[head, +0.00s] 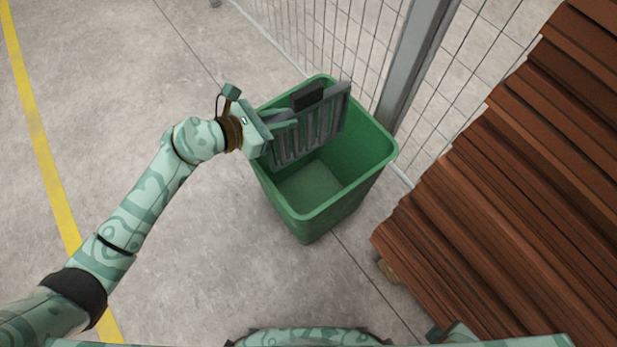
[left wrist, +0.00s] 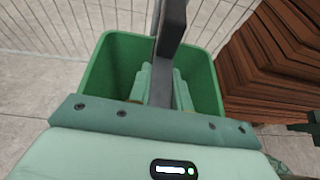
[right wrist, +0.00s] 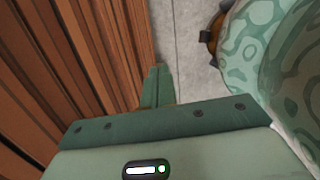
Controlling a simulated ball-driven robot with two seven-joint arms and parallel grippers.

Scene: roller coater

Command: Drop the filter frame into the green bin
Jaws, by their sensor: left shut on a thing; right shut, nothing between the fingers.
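The filter frame (head: 318,124) is a grey slatted panel with a black block on its upper edge. My left gripper (head: 285,122) is shut on it and holds it upright over the opening of the green bin (head: 318,213). In the left wrist view the frame (left wrist: 170,40) shows edge-on between the left fingers (left wrist: 160,85), with the green bin (left wrist: 103,82) around and below. The frame's lower part is within the bin's outline in the head view; its exact height against the rim is hard to tell. My right gripper (right wrist: 157,88) is shut and empty.
A stack of brown boards (head: 520,170) stands right of the bin, and my right gripper is close beside it. A wire mesh fence (head: 345,35) with a grey post (head: 412,60) stands behind the bin. Concrete floor (head: 110,90) is clear on the left.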

